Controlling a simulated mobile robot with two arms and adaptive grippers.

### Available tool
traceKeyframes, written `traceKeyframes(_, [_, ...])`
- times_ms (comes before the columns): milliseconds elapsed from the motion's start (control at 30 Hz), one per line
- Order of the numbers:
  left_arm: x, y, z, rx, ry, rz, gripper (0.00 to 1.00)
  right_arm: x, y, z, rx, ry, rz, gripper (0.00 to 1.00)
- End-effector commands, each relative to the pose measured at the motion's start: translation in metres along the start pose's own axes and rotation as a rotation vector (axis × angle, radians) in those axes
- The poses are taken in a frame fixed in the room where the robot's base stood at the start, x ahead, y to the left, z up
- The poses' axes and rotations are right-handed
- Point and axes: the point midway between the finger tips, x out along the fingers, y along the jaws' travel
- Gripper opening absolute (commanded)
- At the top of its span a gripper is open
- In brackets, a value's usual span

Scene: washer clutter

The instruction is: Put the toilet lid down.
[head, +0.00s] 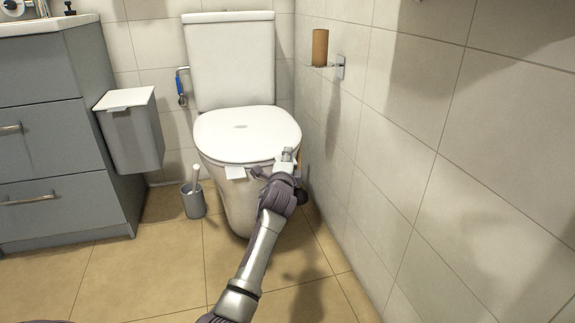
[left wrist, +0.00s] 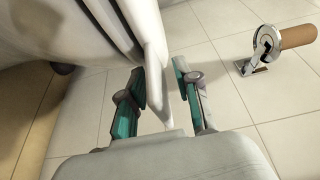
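The white toilet (head: 231,60) stands against the back wall in the head view. Its lid (head: 247,135) lies flat over the bowl. My left gripper (head: 287,156) is at the front right edge of the lid. In the left wrist view, the fingers of my left gripper (left wrist: 160,78) are apart, with teal pads. A white rim edge (left wrist: 154,70) runs down between them; I cannot tell whether the pads touch it, or whether it is lid or seat. The toilet's white layered edges (left wrist: 100,25) fill the upper left there. My right gripper is not in view.
A tiled wall (head: 400,150) stands close on the right, with a brown cardboard roll (head: 320,47) on a holder. A grey bin (head: 132,130), a toilet brush holder (head: 193,200) and a grey cabinet (head: 55,140) are on the left. The front floor (head: 150,275) is clear.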

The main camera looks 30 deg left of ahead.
Motion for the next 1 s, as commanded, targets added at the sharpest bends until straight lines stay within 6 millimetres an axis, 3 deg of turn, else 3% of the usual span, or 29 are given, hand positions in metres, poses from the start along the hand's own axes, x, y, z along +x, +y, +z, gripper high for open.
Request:
traceKeyframes(300, [0.0032,-0.0002,0.0,0.0,0.0,0.001,0.32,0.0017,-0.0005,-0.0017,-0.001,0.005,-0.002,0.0])
traceKeyframes(500, [0.003,-0.0001,0.0,0.0,0.0,0.001,0.01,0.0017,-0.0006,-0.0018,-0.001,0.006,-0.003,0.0])
traceKeyframes(1000, [0.003,-0.0023,-0.0001,0.0,0.0,0.003,0.0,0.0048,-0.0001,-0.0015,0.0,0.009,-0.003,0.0])
